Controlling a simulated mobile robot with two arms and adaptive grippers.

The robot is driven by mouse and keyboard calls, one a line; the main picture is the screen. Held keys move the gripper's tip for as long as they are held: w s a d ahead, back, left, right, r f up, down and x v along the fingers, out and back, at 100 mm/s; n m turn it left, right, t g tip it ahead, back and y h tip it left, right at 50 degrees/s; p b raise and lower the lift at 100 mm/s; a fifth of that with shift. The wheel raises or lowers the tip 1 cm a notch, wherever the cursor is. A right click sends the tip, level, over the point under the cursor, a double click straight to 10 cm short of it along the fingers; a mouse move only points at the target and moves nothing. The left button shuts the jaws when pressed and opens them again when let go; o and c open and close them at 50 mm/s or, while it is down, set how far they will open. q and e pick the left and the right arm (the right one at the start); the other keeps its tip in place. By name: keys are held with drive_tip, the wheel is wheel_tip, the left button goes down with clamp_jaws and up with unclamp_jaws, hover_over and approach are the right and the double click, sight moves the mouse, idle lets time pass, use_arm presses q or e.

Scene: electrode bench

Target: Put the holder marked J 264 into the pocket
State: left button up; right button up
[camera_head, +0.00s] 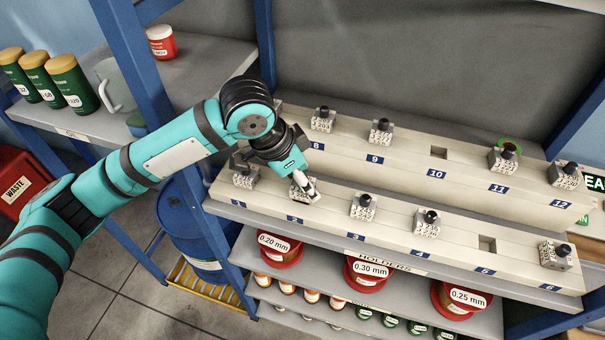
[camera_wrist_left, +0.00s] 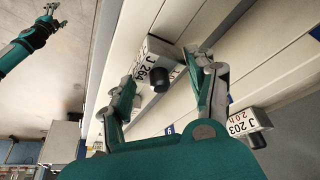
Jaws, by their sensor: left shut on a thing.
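My left gripper (camera_head: 304,187) reaches down over the front row of the rack near number 2. It is shut on a pale block-shaped holder with a black knob. In the left wrist view the holder marked J 264 (camera_wrist_left: 152,52) sits between the fingers of my left gripper (camera_wrist_left: 165,88), its label in sight. Whether it is seated or slightly raised, I cannot tell. Empty square pockets show at number 10 (camera_head: 438,151) in the back row and number 5 (camera_head: 487,244) in the front row. My right gripper (camera_wrist_left: 53,14) is small at the wrist view's upper left.
Other holders stand close by: one at number 1 (camera_head: 244,177), one at 3 (camera_head: 363,208), one at 4 (camera_head: 427,224). A holder marked J 203 (camera_wrist_left: 240,124) is beside my finger in the wrist view. A blue post (camera_head: 150,75) stands behind my left arm.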

use_arm(q)
drive_tip(key=shift+f, duration=0.5)
drive_tip(key=o, duration=1.7)
drive_tip(key=shift+c, duration=0.2)
drive_tip(key=v, duration=1.2)
drive_tip(key=shift+s, duration=0.1)
